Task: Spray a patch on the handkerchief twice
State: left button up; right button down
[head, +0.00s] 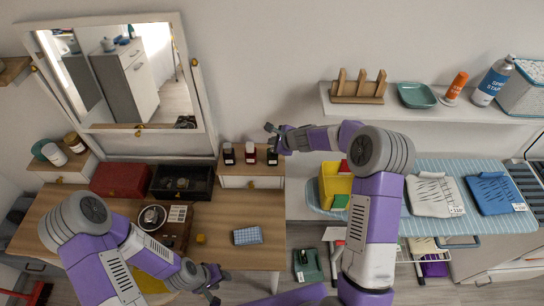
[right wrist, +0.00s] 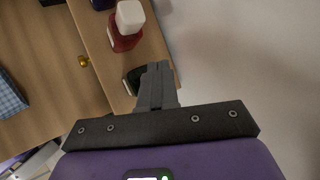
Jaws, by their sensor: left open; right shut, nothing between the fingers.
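The handkerchief (head: 248,235) is a folded blue checked cloth lying on the wooden table. Its edge also shows in the right wrist view (right wrist: 11,97). Three small bottles stand on the little drawer box: a dark one (head: 228,154), a red one (head: 250,153) and another dark one (head: 272,157). The red bottle with a pale cap (right wrist: 125,38) shows in the right wrist view. My right gripper (head: 271,133) is shut and empty, just above the right-hand dark bottle, which its fingers partly hide in the wrist view. My left gripper (head: 214,285) is open and empty at the table's front edge.
The drawer box (head: 237,183) stands against the wall beside the mirror (head: 125,75). A red box (head: 120,180), black case (head: 168,193) and watch tray (head: 175,239) occupy the table's left. A spray can (head: 492,82) stands on the shelf (head: 430,112). Bare table surrounds the handkerchief.

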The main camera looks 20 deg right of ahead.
jog(key=shift+f+b, duration=0.45)
dwell(0.3)
jog(key=shift+r, duration=0.1)
jog(key=shift+r+p, duration=0.3)
jog(key=shift+p, duration=0.1)
jog(key=shift+r, duration=0.15)
notch_tip(320, 180, up, 6)
jog(key=p, duration=0.5)
jog(key=shift+p, duration=0.35)
dwell(2.0)
notch_tip(320, 180, down, 6)
jog(key=b, duration=0.6)
dwell(0.5)
